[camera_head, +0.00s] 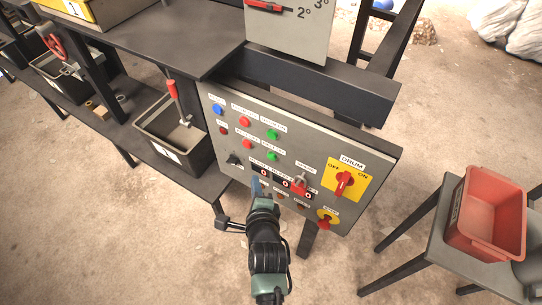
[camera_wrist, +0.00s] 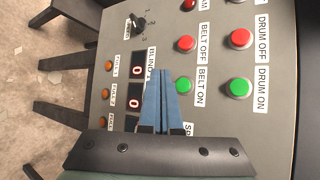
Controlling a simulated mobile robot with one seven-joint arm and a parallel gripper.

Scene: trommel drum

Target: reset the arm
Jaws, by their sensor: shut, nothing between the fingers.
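My gripper (camera_head: 257,187) is in front of the lower middle of the grey control panel (camera_head: 226,103) in the head view. In the wrist view its blue fingers (camera_wrist: 160,88) lie together, with nothing between them. They point at the panel beside the blind counters (camera_wrist: 137,68) and the green belt on button (camera_wrist: 184,86). I cannot tell whether the fingertips touch the panel. My fingers and wrist hide part of the panel's lower edge.
The panel has a red drum switch (camera_head: 344,182) on a yellow plate and several coloured buttons. A black bin (camera_head: 190,150) stands on the shelf at left. A red crate (camera_head: 488,205) sits on a stand at right. Bare floor lies around.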

